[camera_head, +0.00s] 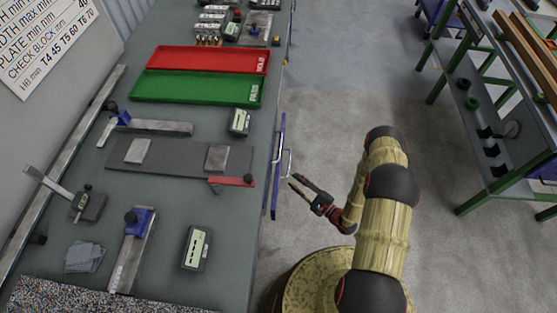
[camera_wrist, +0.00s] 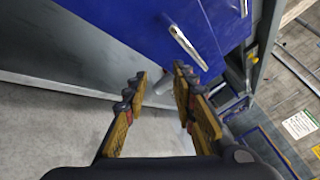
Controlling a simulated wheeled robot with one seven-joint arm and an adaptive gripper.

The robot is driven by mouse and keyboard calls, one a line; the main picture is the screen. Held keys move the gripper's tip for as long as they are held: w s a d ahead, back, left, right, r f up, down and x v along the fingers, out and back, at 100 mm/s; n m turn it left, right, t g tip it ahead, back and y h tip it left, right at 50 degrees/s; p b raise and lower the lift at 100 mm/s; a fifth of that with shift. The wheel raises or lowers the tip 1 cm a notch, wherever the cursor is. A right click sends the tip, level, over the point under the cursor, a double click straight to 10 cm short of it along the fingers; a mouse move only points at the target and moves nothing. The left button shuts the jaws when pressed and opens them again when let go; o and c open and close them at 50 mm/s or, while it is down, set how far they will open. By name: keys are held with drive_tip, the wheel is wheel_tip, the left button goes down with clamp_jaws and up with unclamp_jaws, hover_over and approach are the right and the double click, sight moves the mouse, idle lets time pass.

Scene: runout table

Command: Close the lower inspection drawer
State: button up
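Blue drawer fronts (camera_head: 282,145) with pale bar handles show edge-on at the right side of the grey bench. A blue front (camera_wrist: 150,35) fills the top of the wrist view, with a slanting silver handle (camera_wrist: 188,48). The head view cannot tell me how far the lower drawer stands out. My gripper (camera_head: 293,183) is just right of the fronts, pointing toward them. In the wrist view my gripper (camera_wrist: 160,77) is open, its fingers apart below the slanting handle. A grey rounded piece shows between the fingertips; I cannot tell whether they touch it.
The grey bench top (camera_head: 170,220) holds a red tray (camera_head: 210,60), a green tray (camera_head: 195,88), gauges and metal blocks. A green-framed rack (camera_head: 490,120) stands at the right. The concrete floor (camera_head: 320,120) between them is open.

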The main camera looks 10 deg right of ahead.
sight(289, 161)
drive_tip(key=shift+w+a+r+n+t+h+b, duration=0.15)
drive_tip(key=shift+w+a+r+n+t+b, duration=0.15)
drive_tip(key=shift+w+r+n, duration=0.9)
drive_tip(key=shift+w+a+r+n+t+h+b, duration=0.2)
drive_tip(key=shift+w+r+n+t, duration=0.35)
drive_tip(key=shift+w, duration=1.1)
drive_tip(key=shift+w+a+r+n+t+h+b, duration=0.1)
drive_tip(key=shift+w+a+r+n+t+b, duration=0.15)
drive_tip(key=shift+w+r+n, duration=0.95)
drive_tip(key=shift+w+f+m, duration=0.25)
drive_tip(key=shift+f, duration=0.15)
clamp_jaws()
